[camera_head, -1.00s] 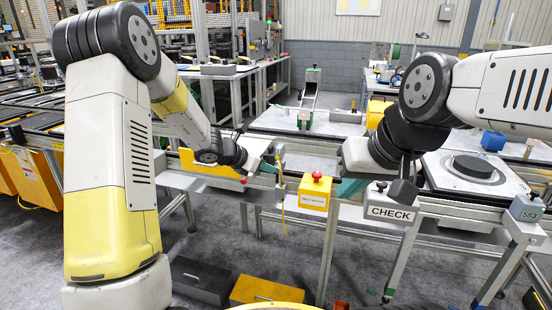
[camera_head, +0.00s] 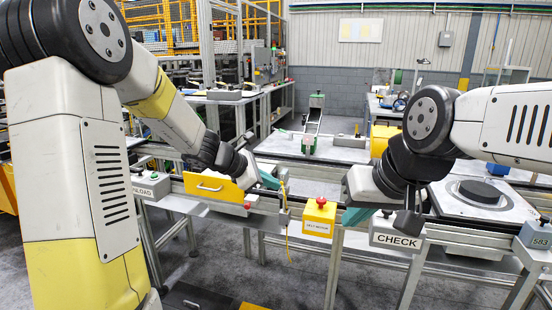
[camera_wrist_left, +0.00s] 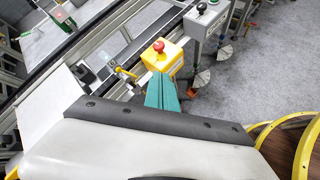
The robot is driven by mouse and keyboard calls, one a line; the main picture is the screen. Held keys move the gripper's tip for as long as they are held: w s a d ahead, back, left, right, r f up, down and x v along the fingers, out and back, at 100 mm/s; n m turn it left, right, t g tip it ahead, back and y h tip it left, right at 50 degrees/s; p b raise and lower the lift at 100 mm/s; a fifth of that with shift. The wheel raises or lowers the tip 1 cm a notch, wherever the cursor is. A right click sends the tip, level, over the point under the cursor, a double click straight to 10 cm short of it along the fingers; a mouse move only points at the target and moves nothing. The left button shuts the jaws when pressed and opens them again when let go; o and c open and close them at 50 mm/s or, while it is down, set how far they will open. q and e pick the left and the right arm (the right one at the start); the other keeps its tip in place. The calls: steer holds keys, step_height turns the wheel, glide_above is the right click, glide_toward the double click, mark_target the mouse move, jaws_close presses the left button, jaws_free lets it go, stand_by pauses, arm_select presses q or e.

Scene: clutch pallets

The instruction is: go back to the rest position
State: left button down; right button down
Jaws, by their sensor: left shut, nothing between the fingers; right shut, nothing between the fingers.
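My left gripper (camera_head: 270,181) is shut and empty, its teal fingers pointing right above the conveyor rail in the head view. In the left wrist view its teal fingers (camera_wrist_left: 163,92) lie together, with the yellow button box (camera_wrist_left: 160,58) just beyond them in the picture. My right gripper (camera_head: 353,217) is shut and empty. Its teal fingers point left, between the yellow button box (camera_head: 319,218) and the CHECK sign (camera_head: 397,240). Part of the right fingers is hidden behind the wrist.
A yellow panel with a handle (camera_head: 212,188) stands by my left wrist. A pallet with a dark round part (camera_head: 480,191) sits right of my right gripper. A box marked 583 (camera_head: 537,236) stands at the far right. Grey floor (camera_head: 270,268) shows below the conveyor.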

arm_select(q)
steer(key=s+a+r+m+g+y, duration=0.1)
steer(key=s+a+r+m, duration=0.1)
steer(key=s+r+m, duration=0.35)
steer(key=s+a+r+m+y, duration=0.1)
steer(key=s+a+r+m, duration=0.1)
steer(key=s+m, duration=0.6)
steer(key=s+a+m+y, duration=0.2)
steer(key=s+a+m, duration=0.1)
steer(key=s, duration=0.3)
steer(key=s+a+m+t+y, duration=0.1)
steer(key=s+a+m+y, duration=0.1)
steer(key=s+a, duration=0.4)
steer(key=shift+s+a+m, duration=0.15)
steer(key=shift+s+m, duration=0.6)
steer(key=shift+s, duration=0.05)
steer(key=shift+f, duration=0.1)
